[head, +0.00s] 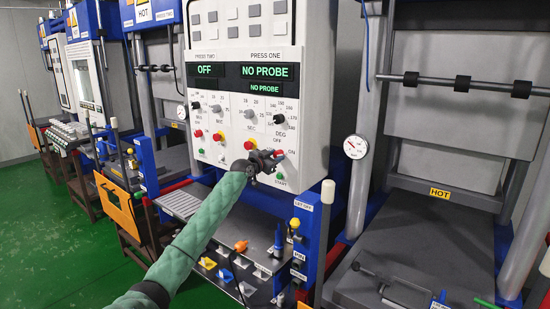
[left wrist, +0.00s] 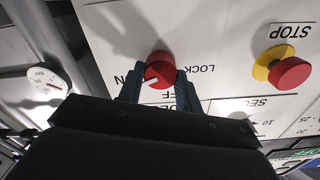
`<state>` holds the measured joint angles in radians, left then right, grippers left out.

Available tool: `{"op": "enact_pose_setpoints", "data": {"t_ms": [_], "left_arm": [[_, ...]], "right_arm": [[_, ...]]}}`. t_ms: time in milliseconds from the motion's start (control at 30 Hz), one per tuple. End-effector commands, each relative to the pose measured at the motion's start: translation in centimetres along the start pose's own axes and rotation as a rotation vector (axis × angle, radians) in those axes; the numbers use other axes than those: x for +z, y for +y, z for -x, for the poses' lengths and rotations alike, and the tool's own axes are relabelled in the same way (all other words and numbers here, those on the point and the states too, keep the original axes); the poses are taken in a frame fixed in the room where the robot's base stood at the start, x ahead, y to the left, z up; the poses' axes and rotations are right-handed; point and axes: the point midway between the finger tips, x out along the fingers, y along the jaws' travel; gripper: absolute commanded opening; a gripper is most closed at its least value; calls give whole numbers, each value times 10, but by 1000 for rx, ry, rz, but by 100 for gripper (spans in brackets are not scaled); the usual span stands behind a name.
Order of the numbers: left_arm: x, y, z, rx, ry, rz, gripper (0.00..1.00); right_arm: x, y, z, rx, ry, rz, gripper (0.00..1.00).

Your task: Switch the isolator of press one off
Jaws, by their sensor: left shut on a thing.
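The control panel (head: 258,75) has a PRESS ONE column on its right side. My left gripper (head: 268,164) is at the lower right of this panel, with the ON label just to its right. In the left wrist view, the red isolator knob (left wrist: 160,68) sits between the two fingers of the left gripper (left wrist: 158,88), which is shut on it. The view is upside down. The knob's white mark points left, toward the partly hidden ON label; LOCK is to the right and OFF is below, partly covered. My right gripper is not in view.
A red stop button on a yellow base (head: 250,144) is close to the left gripper; it also shows in the left wrist view (left wrist: 290,71). A green START button (head: 280,176) is just below. A pressure gauge (head: 355,147) and the press with a HOT label (head: 440,193) stand to the right.

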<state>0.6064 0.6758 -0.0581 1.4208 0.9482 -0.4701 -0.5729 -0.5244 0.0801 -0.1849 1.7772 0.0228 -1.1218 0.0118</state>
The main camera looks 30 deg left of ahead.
Motion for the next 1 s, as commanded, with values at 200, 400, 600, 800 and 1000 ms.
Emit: {"op": "enact_pose_setpoints", "data": {"t_ms": [200, 400, 600, 800, 1000], "left_arm": [[1, 0, 0, 1, 0, 62, 12], [1, 0, 0, 0, 1, 195, 12], [1, 0, 0, 1, -1, 379, 12], [1, -1, 0, 1, -1, 570, 12], [1, -2, 0, 0, 0, 760, 12]], "right_arm": [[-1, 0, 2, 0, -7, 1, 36], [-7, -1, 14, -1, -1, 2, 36], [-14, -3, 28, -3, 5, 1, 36], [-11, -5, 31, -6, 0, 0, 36], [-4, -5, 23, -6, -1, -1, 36]]}}
